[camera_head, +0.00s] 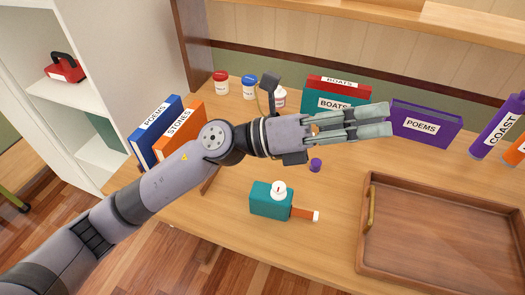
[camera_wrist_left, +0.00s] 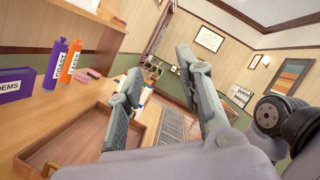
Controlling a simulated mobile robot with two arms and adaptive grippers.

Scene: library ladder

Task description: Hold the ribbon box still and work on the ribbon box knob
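A teal box (camera_head: 268,203), which I take for the ribbon box, lies on the wooden table in the head view. A white round knob (camera_head: 279,190) with a dark mark sits on its top. An orange piece (camera_head: 303,213) with a white tip sticks out of its right side. My left gripper (camera_head: 386,120) is above the table, beyond the box and to its right, pointing right and apart from it. In the left wrist view its fingers (camera_wrist_left: 158,68) are spread, with nothing between them. My right gripper is in neither view.
A brown tray (camera_head: 364,228) with a brass handle stands right of the box. A small purple piece (camera_head: 316,165) lies behind the box. Books (camera_head: 425,123), small jars (camera_head: 221,83) and a purple bottle (camera_head: 497,125) stand farther back. The table front near the box is clear.

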